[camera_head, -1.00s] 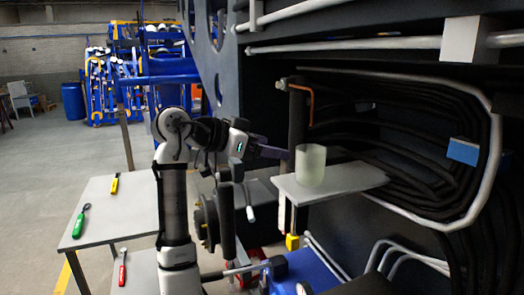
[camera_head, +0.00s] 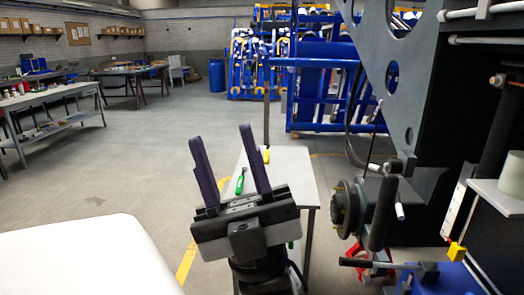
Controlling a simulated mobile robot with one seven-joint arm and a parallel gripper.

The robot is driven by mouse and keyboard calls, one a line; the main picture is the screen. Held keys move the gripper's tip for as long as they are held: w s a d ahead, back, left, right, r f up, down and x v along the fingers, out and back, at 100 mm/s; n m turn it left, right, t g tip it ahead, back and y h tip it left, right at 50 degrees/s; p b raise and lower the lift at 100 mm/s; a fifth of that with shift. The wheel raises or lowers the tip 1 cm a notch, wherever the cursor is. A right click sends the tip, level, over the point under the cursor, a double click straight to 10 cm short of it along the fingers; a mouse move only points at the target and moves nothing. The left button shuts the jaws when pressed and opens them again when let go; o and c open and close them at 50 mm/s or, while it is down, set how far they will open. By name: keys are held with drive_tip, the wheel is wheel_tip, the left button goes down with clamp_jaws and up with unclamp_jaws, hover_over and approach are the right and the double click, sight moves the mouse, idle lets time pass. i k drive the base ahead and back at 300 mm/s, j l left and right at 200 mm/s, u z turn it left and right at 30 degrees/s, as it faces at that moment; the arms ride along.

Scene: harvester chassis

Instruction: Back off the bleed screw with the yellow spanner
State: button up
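The yellow-handled tool (camera_head: 266,155), likely the yellow spanner, lies on the small grey table (camera_head: 295,165) beyond my gripper. Only part of it shows, between my right finger and the table's far end. My gripper (camera_head: 218,132) is raised in front of the table with its two purple fingers wide apart and nothing between them. I cannot surely pick out the bleed screw. A small brass-coloured fitting (camera_head: 497,80) shows at the top of a dark cylinder on the chassis (camera_head: 440,90) at the right, well away from my gripper.
A green-handled tool (camera_head: 240,182) lies on the same table, seen between my fingers. A frosted cup (camera_head: 512,174) stands on a shelf (camera_head: 495,196) at the right edge. A wheel hub (camera_head: 345,208) sticks out near the table. Open floor (camera_head: 130,165) lies at the left.

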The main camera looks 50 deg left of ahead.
sight(266, 156)
drive_tip(key=u, duration=1.25)
drive_tip(key=l+u, duration=0.5)
drive_tip(key=l, duration=0.25)
